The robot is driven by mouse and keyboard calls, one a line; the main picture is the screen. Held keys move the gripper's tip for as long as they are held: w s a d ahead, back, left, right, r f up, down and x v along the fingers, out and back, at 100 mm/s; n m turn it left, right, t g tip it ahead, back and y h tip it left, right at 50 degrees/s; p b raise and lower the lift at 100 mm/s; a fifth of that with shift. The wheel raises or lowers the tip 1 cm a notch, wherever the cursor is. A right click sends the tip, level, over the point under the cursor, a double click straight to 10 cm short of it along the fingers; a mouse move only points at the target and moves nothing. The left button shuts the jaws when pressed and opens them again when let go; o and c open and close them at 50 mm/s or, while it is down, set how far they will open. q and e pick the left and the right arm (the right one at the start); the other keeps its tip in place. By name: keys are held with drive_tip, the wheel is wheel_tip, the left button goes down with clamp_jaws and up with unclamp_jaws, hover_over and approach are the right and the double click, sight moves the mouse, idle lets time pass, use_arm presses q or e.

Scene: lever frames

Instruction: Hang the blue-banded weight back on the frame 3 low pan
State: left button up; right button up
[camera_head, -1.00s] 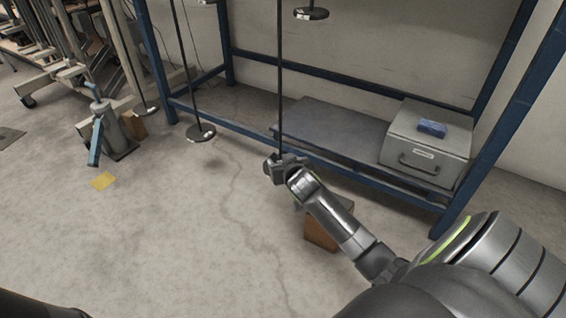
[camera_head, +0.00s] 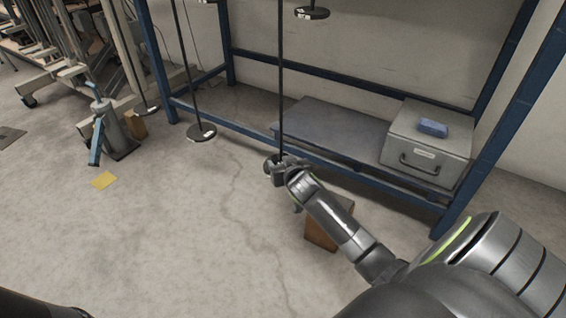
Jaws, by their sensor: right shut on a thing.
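My right gripper (camera_head: 275,168) is shut at the lower end of a long black hanging rod (camera_head: 281,95). It hides most of what it holds, so I cannot tell if that is the weight or a pan. No blue band shows there. A round black pan (camera_head: 201,134) hangs low on another rod to the left, with a small pale label. Another dark round pan (camera_head: 312,13) hangs higher up near the top edge. I cannot tell the frame numbers. My left gripper is not in view.
A blue steel stand (camera_head: 329,157) runs behind the rods. Its low shelf holds a grey case (camera_head: 427,150) with a blue block (camera_head: 433,128) on top. A brown box (camera_head: 322,234) stands under my right arm. The floor to the left is mostly clear, with a yellow sheet (camera_head: 104,180).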

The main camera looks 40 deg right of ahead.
drive_tip(key=shift+r, duration=0.1)
drive_tip(key=o, duration=1.1)
drive_tip(key=shift+o, duration=0.5)
